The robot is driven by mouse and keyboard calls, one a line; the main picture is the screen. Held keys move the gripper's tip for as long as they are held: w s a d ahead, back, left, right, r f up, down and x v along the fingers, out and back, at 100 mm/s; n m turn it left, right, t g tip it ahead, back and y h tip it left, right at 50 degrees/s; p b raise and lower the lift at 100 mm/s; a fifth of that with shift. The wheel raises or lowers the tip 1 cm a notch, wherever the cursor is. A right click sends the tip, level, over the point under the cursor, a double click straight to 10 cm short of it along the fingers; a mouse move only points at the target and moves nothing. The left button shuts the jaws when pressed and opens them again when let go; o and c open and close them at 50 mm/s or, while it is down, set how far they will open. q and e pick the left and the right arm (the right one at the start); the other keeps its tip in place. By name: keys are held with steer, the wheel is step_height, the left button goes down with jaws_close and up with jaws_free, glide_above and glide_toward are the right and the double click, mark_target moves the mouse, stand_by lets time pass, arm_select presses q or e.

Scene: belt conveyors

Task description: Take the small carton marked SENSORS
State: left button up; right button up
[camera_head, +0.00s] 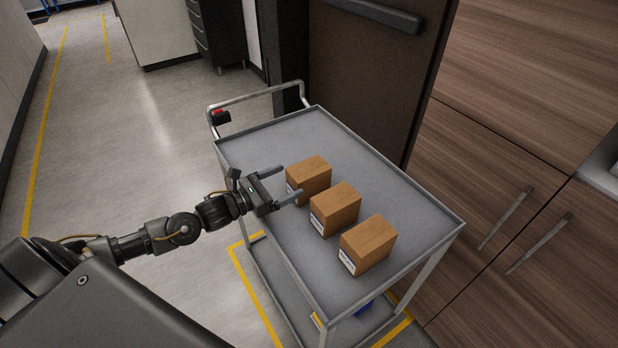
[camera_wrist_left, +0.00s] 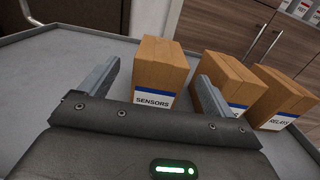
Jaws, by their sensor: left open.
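The small carton marked SENSORS (camera_wrist_left: 160,72) stands upright on the cart top, its white label facing me in the left wrist view. In the head view it is the farthest carton of the row (camera_head: 311,178). My left gripper (camera_head: 289,183) is open and empty at its near side. In the left wrist view the fingers of my left gripper (camera_wrist_left: 155,85) are spread, with the SENSORS carton ahead and between them, toward the right finger. I cannot tell whether a finger touches it. My right gripper is in neither view.
A middle carton (camera_head: 335,210) and a RELAYS carton (camera_wrist_left: 281,97) stand beside it on the grey cart (camera_head: 262,150). The middle carton's label is mostly hidden by my right finger. The cart's far-left top is clear. Wooden cabinets (camera_head: 520,130) stand behind to the right.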

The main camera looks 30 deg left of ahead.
mark_target(301, 174)
arm_select(q)
steer(key=shift+w+d, duration=0.15)
steer(key=shift+w, duration=0.1)
steer(key=shift+r, duration=0.1)
steer(key=p+x, duration=0.2)
steer(key=x, duration=0.2)
steer(key=shift+w+d+p, duration=0.2)
steer(key=shift+w+p, duration=0.1)
steer(key=shift+p, duration=0.1)
steer(key=shift+w+d, duration=0.15)
steer(key=shift+w, duration=0.05)
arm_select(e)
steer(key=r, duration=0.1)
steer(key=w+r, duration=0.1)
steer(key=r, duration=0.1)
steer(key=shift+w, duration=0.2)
arm_select(q)
steer(key=c, duration=1.2)
